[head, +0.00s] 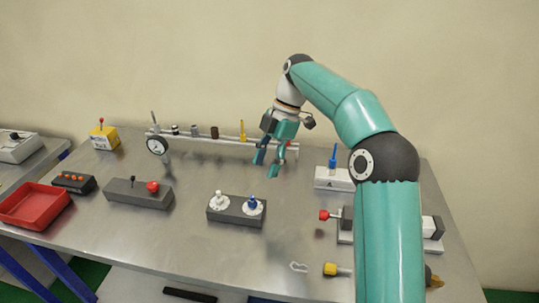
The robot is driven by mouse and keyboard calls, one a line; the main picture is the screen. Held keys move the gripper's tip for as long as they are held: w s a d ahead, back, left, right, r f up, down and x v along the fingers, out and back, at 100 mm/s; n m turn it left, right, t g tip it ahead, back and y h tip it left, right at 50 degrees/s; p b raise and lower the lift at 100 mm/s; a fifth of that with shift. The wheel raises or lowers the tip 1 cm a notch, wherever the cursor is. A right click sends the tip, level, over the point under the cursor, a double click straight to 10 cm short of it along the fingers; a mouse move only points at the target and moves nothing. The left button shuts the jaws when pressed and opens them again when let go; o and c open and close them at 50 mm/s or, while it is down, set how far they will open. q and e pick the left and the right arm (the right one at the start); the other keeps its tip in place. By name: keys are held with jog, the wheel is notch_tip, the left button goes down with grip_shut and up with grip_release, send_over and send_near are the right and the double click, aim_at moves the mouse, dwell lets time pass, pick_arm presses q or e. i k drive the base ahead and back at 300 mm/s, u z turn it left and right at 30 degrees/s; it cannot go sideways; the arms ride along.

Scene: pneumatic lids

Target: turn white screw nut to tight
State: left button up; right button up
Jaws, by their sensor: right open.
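The white screw nut (219,198) stands on the left half of a dark grey block (235,217) in the middle of the table. A blue nut (252,203) on a white disc sits beside it on the same block. My right gripper (268,164) is above the table, behind and to the right of the block, pointing down. Its fingers are apart and nothing shows between them. It is clear of both nuts. How tight the white nut is cannot be told. My left gripper is not in view.
A rail with a gauge (157,145) and several fittings runs along the back. A grey box with a red knob (152,187) and a red tray (35,206) lie to the left. A white block with a blue lever (333,160) and a red-knobbed valve (325,215) are to the right.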

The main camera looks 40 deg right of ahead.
aim_at(217, 201)
jog(key=k, duration=1.5)
